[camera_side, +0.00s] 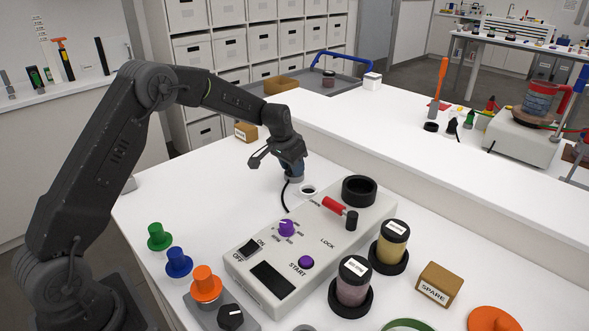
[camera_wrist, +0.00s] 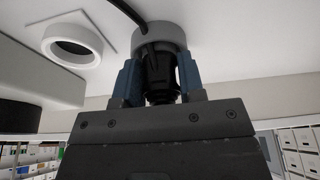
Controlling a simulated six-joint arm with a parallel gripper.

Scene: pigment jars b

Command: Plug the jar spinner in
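The jar spinner (camera_side: 345,235) is a long pale grey box with switches, a purple knob and a purple START button, standing on the white table. A black plug (camera_wrist: 160,75) with a black cable (camera_side: 284,196) is at a round grey holder (camera_wrist: 160,36) behind the spinner. A white ring-shaped socket (camera_side: 308,190) lies just right of the holder; it also shows in the wrist view (camera_wrist: 73,46). My gripper (camera_wrist: 160,78) is pointing down at the holder, its blue fingers on both sides of the plug. I cannot tell whether they press on it.
A black ring seat (camera_side: 359,190) and a red-handled lever (camera_side: 335,205) are on the spinner. Two jars (camera_side: 354,283) (camera_side: 392,243) and a SPARE box (camera_side: 439,284) stand in front of it. Green, blue and orange knobs (camera_side: 205,284) stand at the left. A small brown box (camera_side: 246,131) is behind my gripper.

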